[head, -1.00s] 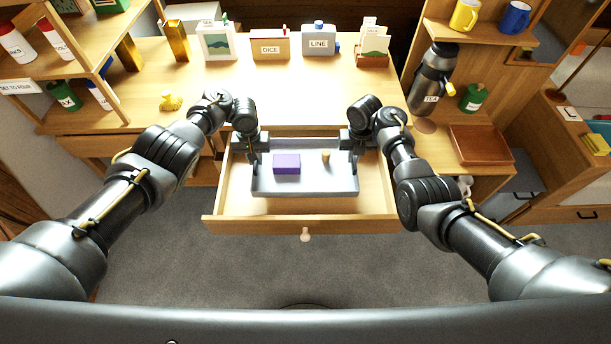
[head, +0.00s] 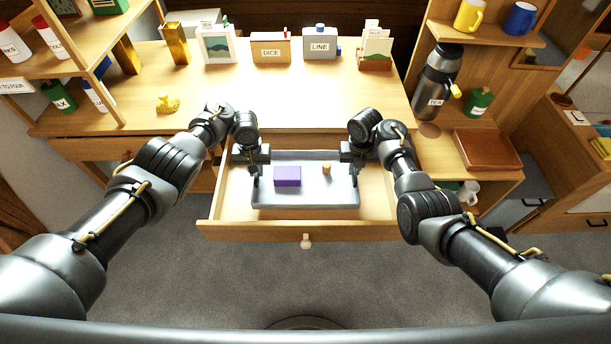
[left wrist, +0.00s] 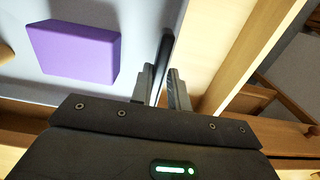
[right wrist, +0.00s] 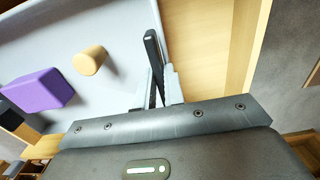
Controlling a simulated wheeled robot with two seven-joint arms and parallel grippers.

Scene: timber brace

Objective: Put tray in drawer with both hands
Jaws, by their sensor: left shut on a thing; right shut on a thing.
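The grey tray (head: 315,195) is inside the open drawer (head: 225,217), near its middle; I cannot tell whether it touches the drawer floor. A purple block (head: 287,176) and a small tan cylinder (head: 326,169) stand in it.
The drawer's front with a round knob (head: 306,241) faces me. Bare drawer floor shows on both sides of the tray. The desk top (head: 300,100) above holds boxes at the back and a yellow duck (head: 168,103). Shelves stand left and right.

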